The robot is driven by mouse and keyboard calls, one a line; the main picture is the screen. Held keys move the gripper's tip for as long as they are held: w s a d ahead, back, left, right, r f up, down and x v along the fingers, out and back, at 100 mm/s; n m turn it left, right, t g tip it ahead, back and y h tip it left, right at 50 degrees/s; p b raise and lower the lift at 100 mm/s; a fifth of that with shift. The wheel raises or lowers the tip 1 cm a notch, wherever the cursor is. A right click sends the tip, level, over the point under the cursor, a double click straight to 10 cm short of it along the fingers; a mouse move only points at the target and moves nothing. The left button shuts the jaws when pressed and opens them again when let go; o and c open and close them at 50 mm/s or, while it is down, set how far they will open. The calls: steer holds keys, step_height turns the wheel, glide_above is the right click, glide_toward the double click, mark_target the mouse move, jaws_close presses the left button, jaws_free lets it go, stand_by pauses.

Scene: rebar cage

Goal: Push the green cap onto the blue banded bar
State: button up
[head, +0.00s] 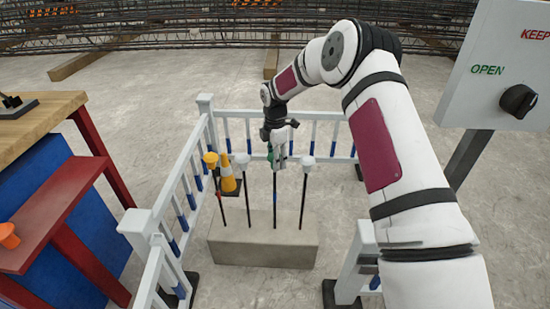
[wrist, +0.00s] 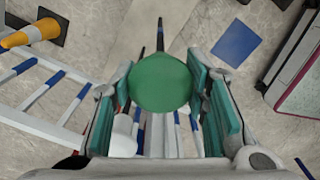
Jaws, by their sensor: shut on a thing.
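The green cap (wrist: 160,83) sits between the teal pads of my gripper (wrist: 160,95) in the wrist view, and the gripper is shut on it. In the head view my gripper (head: 277,155) is over the top of a dark upright bar (head: 275,200) in the concrete block; only a sliver of green cap (head: 270,155) shows. In the wrist view a dark bar with a blue band (wrist: 159,38) runs out from behind the cap. The cap hides the bar's tip, so I cannot tell whether the cap is seated on it or just above it.
The concrete block (head: 263,251) also holds neighbouring bars with a yellow-orange cap (head: 210,160), a white cap (head: 242,159) and another white cap (head: 308,162). White fences (head: 185,190) stand around it. A traffic cone (head: 227,173) is behind; a workbench (head: 40,135) is left.

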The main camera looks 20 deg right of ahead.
steer(key=shift+f, duration=0.5)
steer(key=o, duration=0.9)
steer(key=shift+o, duration=0.2)
steer(key=shift+r, duration=0.15)
step_height(320, 180, up, 11)
steer(key=shift+f, duration=0.15)
steer(key=shift+r, duration=0.5)
